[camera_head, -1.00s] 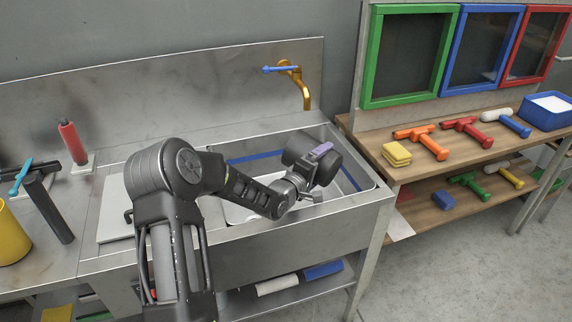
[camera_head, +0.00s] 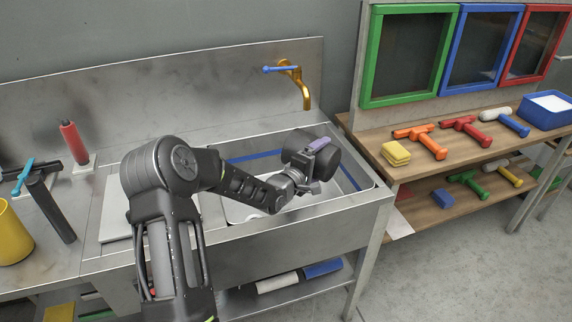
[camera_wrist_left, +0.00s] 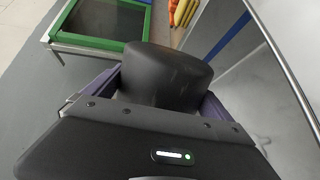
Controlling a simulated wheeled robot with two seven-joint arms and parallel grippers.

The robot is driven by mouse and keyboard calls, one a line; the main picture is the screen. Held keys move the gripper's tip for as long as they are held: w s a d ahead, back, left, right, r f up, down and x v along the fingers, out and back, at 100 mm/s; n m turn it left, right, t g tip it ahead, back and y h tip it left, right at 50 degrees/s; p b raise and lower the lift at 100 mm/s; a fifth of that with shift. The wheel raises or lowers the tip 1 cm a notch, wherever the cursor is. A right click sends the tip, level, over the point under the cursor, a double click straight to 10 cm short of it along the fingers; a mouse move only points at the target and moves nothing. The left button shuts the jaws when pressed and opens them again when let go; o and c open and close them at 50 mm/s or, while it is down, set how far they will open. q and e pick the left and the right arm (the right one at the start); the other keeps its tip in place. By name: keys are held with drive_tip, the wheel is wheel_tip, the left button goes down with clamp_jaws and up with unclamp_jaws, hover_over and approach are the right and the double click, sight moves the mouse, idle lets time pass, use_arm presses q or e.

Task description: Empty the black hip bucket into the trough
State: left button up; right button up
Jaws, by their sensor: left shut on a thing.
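The black bucket (camera_head: 327,161) is held over the steel trough (camera_head: 290,232) in the head view, tipped over onto its side. It also shows in the left wrist view (camera_wrist_left: 166,72), between the purple-edged fingers. My left gripper (camera_head: 317,147) is shut on the bucket; its fingers also show in the left wrist view (camera_wrist_left: 157,96). The bucket's mouth and any contents are hidden from me. The trough has a blue line along its inner back wall and a pale floor, partly hidden by my arm. My right gripper is not in view.
A brass tap (camera_head: 303,88) with a blue lever stands behind the trough. A red-handled tool (camera_head: 73,142) and a yellow bucket (camera_head: 12,235) are on the left counter. A wooden bench (camera_head: 408,172) with tools and a yellow sponge (camera_head: 396,154) adjoins on the right.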

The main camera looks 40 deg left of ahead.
sight(305, 140)
use_arm(q)
drive_tip(key=shift+a+r+n+h+p, duration=0.3)
drive_tip(key=shift+a+r+n+p, duration=0.1)
drive_tip(key=shift+r+n+p, duration=0.55)
idle(0.5)
